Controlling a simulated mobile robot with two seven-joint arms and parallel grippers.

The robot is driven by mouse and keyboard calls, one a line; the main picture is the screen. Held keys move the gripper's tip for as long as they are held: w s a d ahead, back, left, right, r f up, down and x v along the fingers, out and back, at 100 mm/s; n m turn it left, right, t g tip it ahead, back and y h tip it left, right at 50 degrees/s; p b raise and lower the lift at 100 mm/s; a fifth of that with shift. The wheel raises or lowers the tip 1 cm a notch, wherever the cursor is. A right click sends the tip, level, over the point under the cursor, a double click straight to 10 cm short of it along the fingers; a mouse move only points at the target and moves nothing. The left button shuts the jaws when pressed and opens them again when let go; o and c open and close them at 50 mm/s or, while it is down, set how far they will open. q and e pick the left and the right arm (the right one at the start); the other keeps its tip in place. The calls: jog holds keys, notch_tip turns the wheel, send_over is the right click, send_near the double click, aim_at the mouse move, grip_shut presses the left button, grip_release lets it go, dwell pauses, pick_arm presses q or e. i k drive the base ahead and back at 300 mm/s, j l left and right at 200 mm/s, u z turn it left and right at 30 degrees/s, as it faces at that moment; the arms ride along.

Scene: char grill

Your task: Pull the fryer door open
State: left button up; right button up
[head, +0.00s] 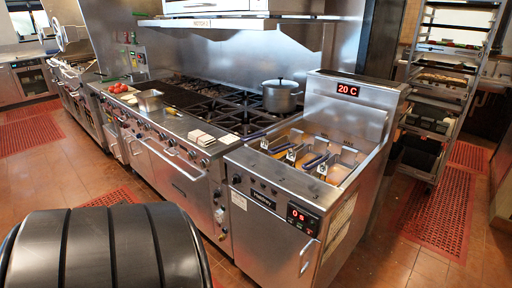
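The fryer (300,200) is a stainless steel unit right of centre in the head view. A red display on its back panel reads 20 C, and one on its front reads 0 s. Its front door (262,240) looks flush with the body and closed. A slim vertical metal handle (308,257) sits at the door's right side, below the front display. The bottom of the door is cut off by the picture's edge. Fry baskets with blue and dark handles (316,162) sit in the top well. Neither of my grippers shows in the head view.
A steel range (170,160) adjoins the fryer on the left, with a pot (281,96) on its burners. A tall tray rack (440,90) stands behind right. Red floor mats (437,220) lie on the tiles.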

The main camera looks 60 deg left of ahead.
aim_at(273, 252)
jog(key=u, duration=0.45)
jog(key=j+u, duration=0.15)
jog(key=u, duration=0.35)
jog(key=j+u, duration=0.1)
jog(key=u, duration=0.35)
jog(key=j+u, duration=0.15)
jog(key=j, duration=0.35)
